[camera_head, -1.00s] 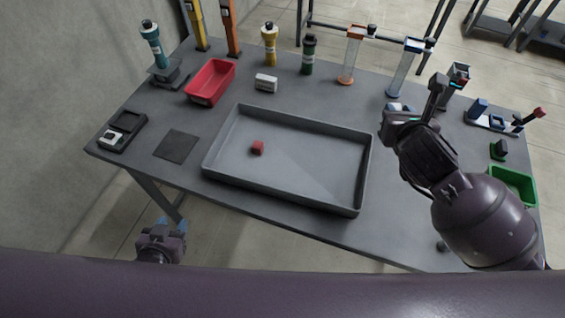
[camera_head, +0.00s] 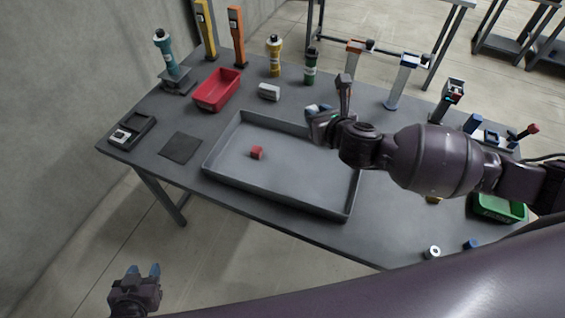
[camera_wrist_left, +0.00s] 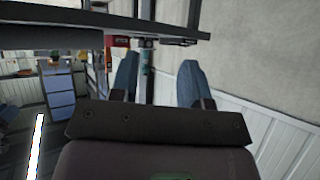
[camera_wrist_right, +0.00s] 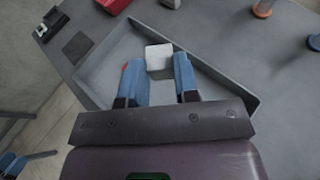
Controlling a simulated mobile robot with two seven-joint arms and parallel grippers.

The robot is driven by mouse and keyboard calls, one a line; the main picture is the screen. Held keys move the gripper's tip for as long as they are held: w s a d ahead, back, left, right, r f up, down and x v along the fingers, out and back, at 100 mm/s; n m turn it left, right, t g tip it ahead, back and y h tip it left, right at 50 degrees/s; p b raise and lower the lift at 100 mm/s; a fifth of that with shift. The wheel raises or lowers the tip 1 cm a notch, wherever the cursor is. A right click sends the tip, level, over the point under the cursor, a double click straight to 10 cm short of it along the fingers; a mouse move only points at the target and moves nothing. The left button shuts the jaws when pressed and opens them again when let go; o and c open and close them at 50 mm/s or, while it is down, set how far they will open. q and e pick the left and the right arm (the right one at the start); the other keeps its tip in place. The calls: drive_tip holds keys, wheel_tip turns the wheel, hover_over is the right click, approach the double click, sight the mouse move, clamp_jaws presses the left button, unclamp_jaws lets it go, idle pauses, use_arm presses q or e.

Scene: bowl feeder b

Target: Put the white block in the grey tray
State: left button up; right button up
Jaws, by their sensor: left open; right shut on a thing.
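The large grey tray (camera_head: 295,182) lies on the table, with a red cube (camera_head: 257,153) on its floor. My right gripper (camera_head: 316,110) is over the tray's back right side. In the right wrist view, its blue fingers are shut on the white block (camera_wrist_right: 158,56), held at the fingertips with the tray (camera_wrist_right: 108,66) below.
A red bin (camera_head: 217,90) and a white labelled box (camera_head: 269,91) stand behind the tray. Bottles, including a yellow one (camera_head: 274,56) and a green one (camera_head: 311,66), line the back. A dark mat (camera_head: 180,148) lies left of the tray. A green bin (camera_head: 498,208) is at right.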

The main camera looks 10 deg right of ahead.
drive_tip(key=w+d, duration=0.1)
drive_tip(key=b, duration=0.2)
hover_over(312, 169)
wheel_tip(312, 169, down, 7)
wheel_tip(312, 169, down, 10)
drive_tip(key=shift+w+r+b, duration=0.1)
drive_tip(key=shift+r+b, duration=0.15)
drive_tip(key=shift+b, duration=0.4)
wheel_tip(312, 169, down, 4)
drive_tip(key=shift+b, duration=0.65)
use_arm(q)
drive_tip(key=shift+w+d+f, duration=0.1)
drive_tip(key=shift+w+f, duration=0.25)
drive_tip(key=shift+f, duration=0.25)
drive_tip(key=shift+w+d+f, duration=0.1)
drive_tip(key=shift+w+f, duration=0.25)
drive_tip(key=shift+f, duration=0.2)
drive_tip(key=shift+r, duration=0.1)
use_arm(e)
drive_tip(key=shift+f, duration=0.15)
